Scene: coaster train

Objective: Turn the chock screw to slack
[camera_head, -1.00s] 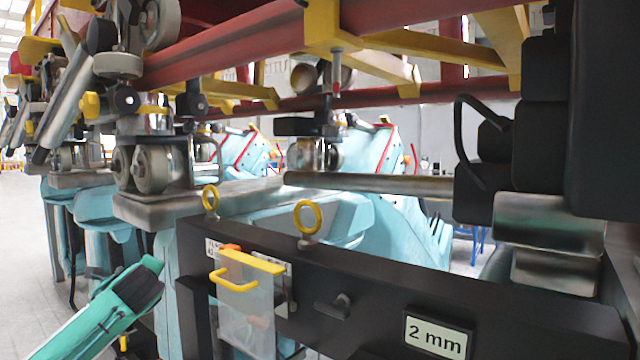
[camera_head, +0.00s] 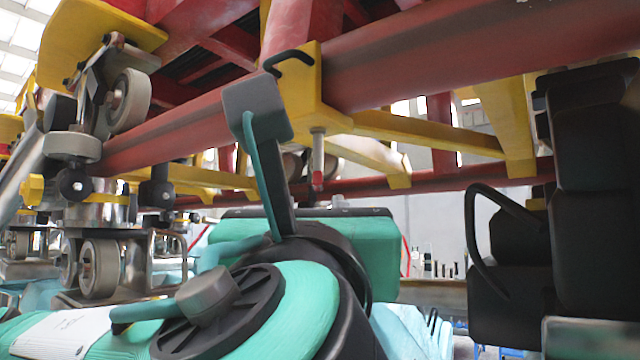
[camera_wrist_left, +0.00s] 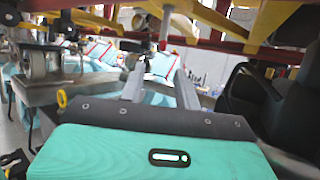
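A yellow bracket (camera_head: 310,95) hangs under the red rail, with a vertical bolt (camera_head: 318,158) that ends in a red tip. A black bent handle (camera_head: 288,62) sits at its left upper side. I cannot tell for sure which part is the chock screw. My left gripper (camera_head: 305,228) is below and in front of the bracket, and its body hides its fingers in the head view. In the left wrist view my left gripper (camera_wrist_left: 158,75) has its two grey fingers apart, with nothing held between them. My right gripper is not in view.
Red rails (camera_head: 430,50) and yellow cross-members run overhead. Wheel assemblies (camera_head: 100,265) stand at the left. Black seats (camera_head: 600,140) crowd the right.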

